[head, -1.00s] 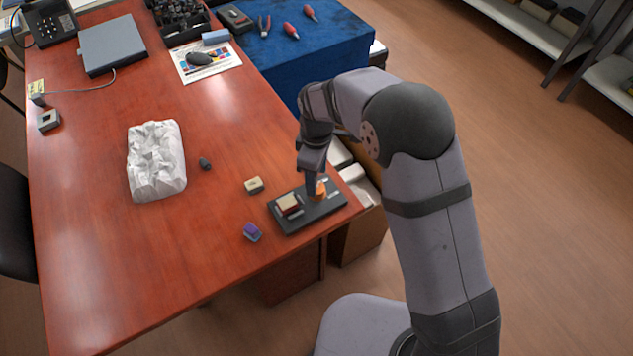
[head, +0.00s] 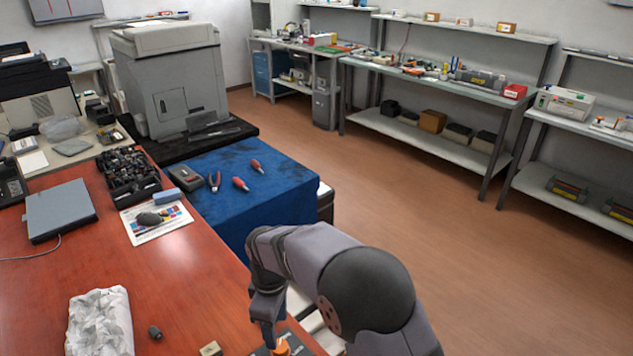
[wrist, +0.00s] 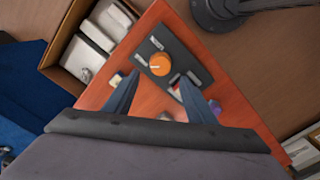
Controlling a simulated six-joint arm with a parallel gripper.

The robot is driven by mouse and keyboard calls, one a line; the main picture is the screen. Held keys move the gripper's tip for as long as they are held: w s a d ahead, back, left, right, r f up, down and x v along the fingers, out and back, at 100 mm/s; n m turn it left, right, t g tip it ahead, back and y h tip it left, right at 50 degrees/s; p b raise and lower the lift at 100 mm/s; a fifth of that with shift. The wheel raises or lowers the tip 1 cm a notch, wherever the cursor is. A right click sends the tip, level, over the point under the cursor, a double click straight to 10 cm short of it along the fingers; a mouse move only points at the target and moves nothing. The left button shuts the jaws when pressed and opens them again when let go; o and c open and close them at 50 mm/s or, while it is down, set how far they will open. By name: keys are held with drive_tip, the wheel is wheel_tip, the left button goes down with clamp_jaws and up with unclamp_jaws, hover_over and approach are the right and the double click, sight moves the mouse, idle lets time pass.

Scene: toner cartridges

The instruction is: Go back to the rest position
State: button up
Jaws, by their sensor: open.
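My gripper (wrist: 158,84) is open, with its two dark fingers apart and nothing seen between them. It points down over the table close to a dark tray (wrist: 182,52) with an orange round knob (wrist: 160,64). The knob lies ahead of the fingertips in the wrist view, apart from them in the picture. In the head view my gripper (head: 267,325) is at the bottom edge beside the orange knob (head: 281,347), and most of the tray is cut off. A small pale block (head: 210,349) sits to the left. A purple piece (wrist: 215,107) shows by the right finger.
A crumpled white bag (head: 100,325) and a small dark piece (head: 155,332) lie on the red-brown table (head: 190,285). A blue-covered stand (head: 270,185) with tools adjoins it. An open box (wrist: 75,50) is beside the table. The floor at right is clear.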

sight(287, 352)
drive_tip(key=shift+w+a+m, duration=0.2)
drive_tip(key=shift+w+m, duration=0.1)
drive_tip(key=shift+m, duration=0.7)
drive_tip(key=s+d+f+m, duration=0.1)
drive_tip(key=s+f+m, duration=0.1)
drive_tip(key=s+d+f+m, duration=0.1)
drive_tip(key=s+d+f, duration=0.1)
drive_tip(key=shift+s+d+f+m+g, duration=0.15)
drive_tip(key=shift+s+m+g, duration=0.15)
drive_tip(key=shift+s+m, duration=0.1)
drive_tip(key=s+d+r+m+g+p, duration=0.1)
drive_tip(key=s+d+r+m, duration=0.25)
drive_tip(key=s+d, duration=0.55)
drive_tip(key=s+d+r+m+p, duration=0.15)
drive_tip(key=s+d+m, duration=0.35)
drive_tip(key=d, duration=0.5)
drive_tip(key=w+d+r+m+t, duration=0.1)
drive_tip(key=w+d+r+m, duration=0.1)
drive_tip(key=d+r, duration=0.2)
drive_tip(key=shift+d+r+t, duration=0.3)
drive_tip(key=shift+d, duration=0.35)
